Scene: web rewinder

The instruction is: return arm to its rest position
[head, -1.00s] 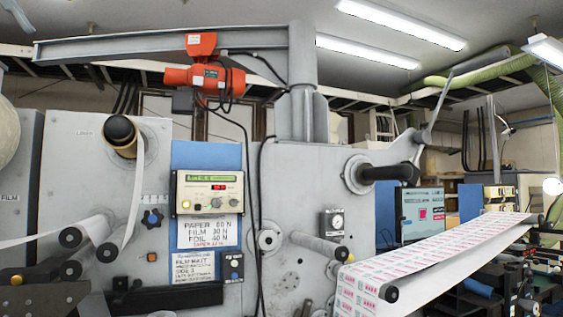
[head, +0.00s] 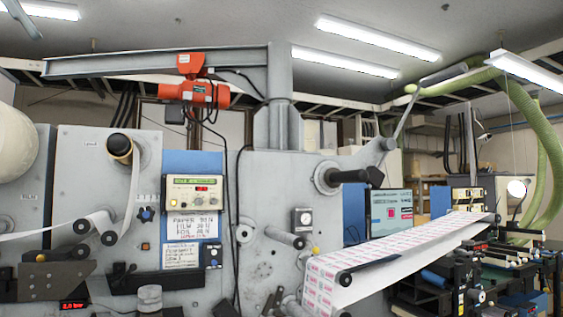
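Neither of my grippers shows in the head view. Two things here look like arms, and I cannot tell which one the task names. A long grey jib arm (head: 150,63) runs left from a grey column (head: 275,120) and carries an orange hoist (head: 195,92). At the right of the machine, a grey lever arm (head: 385,148) slants up to the right, above a black shaft (head: 350,176) that sticks out to the right. Nothing of mine touches either one.
A control box (head: 195,194) with a green display sits on the machine front. Printed web (head: 400,255) runs up to the right from a black roller. A white web (head: 135,190) hangs at left. A red pressure display (head: 75,304) is low left. Equipment crowds the right.

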